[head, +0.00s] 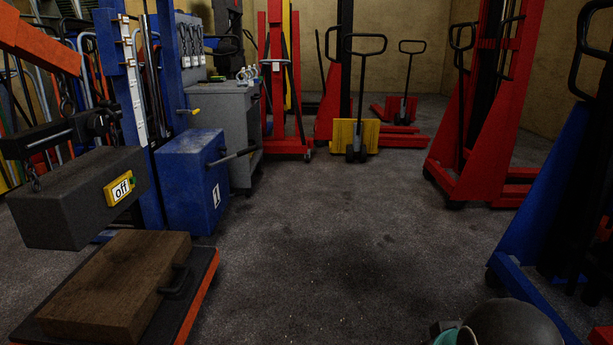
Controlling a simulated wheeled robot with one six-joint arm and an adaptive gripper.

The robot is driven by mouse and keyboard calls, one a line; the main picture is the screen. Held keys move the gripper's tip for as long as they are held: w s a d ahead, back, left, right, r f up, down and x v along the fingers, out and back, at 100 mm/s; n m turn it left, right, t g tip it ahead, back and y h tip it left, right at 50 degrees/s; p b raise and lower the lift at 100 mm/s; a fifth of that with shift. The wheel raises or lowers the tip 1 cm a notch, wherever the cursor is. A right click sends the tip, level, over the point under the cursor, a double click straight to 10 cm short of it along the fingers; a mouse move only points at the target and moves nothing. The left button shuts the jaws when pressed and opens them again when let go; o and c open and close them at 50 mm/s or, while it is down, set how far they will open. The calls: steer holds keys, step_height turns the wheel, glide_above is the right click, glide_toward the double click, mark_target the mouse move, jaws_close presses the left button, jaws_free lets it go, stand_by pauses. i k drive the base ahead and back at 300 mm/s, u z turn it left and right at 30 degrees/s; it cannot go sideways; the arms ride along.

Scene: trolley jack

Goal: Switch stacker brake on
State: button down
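Several stackers or lifting machines stand around the room, and none is labelled as having the brake. A blue machine (112,45) with a tall mast stands at the left. At its foot is a blue box (190,190) marked "1", and a dark lever (232,158) sticks out to the right near it. A small yellow-tipped lever (188,111) is above the box. A red stacker (478,130) stands at the right, and a blue one (545,195) is nearer at the right edge. I cannot tell any brake's position. My gripper is not in view.
A grey cabinet (235,125) and red machines stand behind. The middle floor (330,240) is clear. My arm shows at bottom right.

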mark_target(239, 193)
steer(key=z, duration=0.15)
steer(key=i, duration=1.8)
steer(key=u, duration=0.25)
steer(key=i, duration=1.8)
steer(key=u, duration=0.75)
steer(key=i, duration=1.65)
steer(key=u, duration=0.45)
